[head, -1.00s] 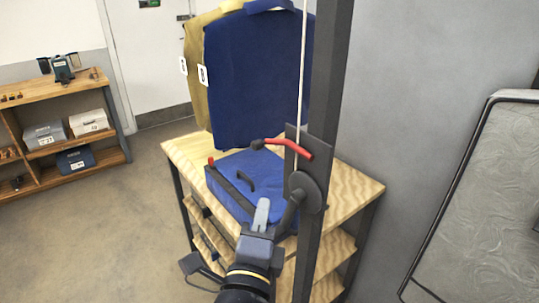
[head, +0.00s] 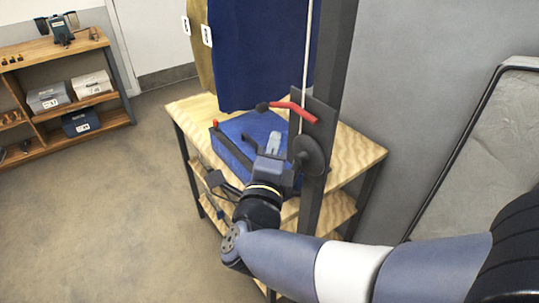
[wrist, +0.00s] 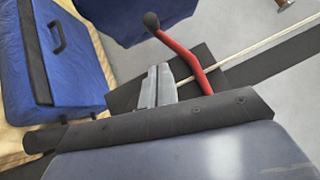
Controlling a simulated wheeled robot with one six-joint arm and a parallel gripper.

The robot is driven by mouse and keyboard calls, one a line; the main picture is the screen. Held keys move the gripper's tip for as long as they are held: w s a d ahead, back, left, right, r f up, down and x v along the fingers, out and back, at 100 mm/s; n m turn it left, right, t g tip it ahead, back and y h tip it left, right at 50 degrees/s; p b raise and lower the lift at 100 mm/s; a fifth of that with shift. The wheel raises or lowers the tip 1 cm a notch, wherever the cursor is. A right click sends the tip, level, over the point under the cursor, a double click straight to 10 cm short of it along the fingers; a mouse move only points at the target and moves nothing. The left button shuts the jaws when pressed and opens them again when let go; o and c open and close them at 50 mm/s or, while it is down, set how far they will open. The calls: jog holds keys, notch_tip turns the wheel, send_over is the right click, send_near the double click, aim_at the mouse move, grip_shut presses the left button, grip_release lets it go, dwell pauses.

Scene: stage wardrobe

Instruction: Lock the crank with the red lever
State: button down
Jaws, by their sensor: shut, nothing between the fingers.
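The red lever (head: 292,108) is a bent red bar with a black knob at its left end. It sits on a dark plate on the upright post, above the round dark crank hub (head: 308,155). In the wrist view the red lever (wrist: 185,60) slants just right of my fingers, with its knob beyond their tips. My gripper (head: 275,142) is shut and empty, left of the hub and below the lever. Its grey fingers (wrist: 158,68) are together, apart from the lever as far as I can tell. The crank's arm is mostly hidden behind my gripper.
A blue case (head: 235,135) with a black handle lies on the wooden table (head: 350,150). A pale rope (head: 306,50) runs up the post (head: 338,70). Blue and yellow garments hang behind. A framed panel (head: 490,140) stands right; open floor lies left.

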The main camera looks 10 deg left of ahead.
jog(key=w+a+r+p, duration=0.1)
jog(key=w+a+p, duration=0.1)
jog(key=w, duration=0.3)
jog(key=shift+a+r, duration=0.15)
jog(key=shift+a, duration=0.4)
jog(key=shift+b, duration=0.6)
